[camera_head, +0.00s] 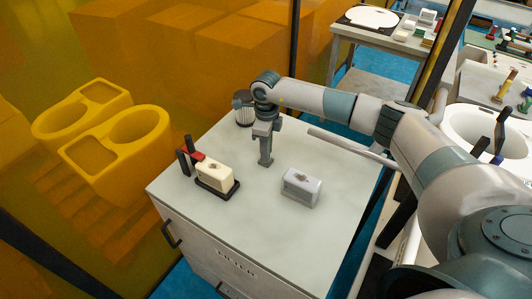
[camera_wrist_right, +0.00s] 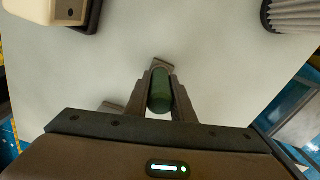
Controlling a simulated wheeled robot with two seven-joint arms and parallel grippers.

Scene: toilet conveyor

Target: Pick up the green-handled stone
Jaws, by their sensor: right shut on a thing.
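My right gripper (camera_head: 265,160) reaches down over the pale worktop. The right wrist view shows its fingers (camera_wrist_right: 160,95) shut on a green rounded handle (camera_wrist_right: 160,92). Grey pieces show beyond the handle and at lower left, perhaps parts of the stone, but most of it is hidden by the fingers. In the head view the held thing is too small to make out, and I cannot tell whether it touches the worktop. My left gripper is not in view.
On the worktop (camera_head: 225,240) are a cream block (camera_head: 215,173) in a black tray, a grey-white block (camera_head: 302,186) and a ribbed grey cylinder (camera_head: 243,107). Yellow toilet-shaped pieces (camera_head: 120,140) stand at left. The worktop's front is bare.

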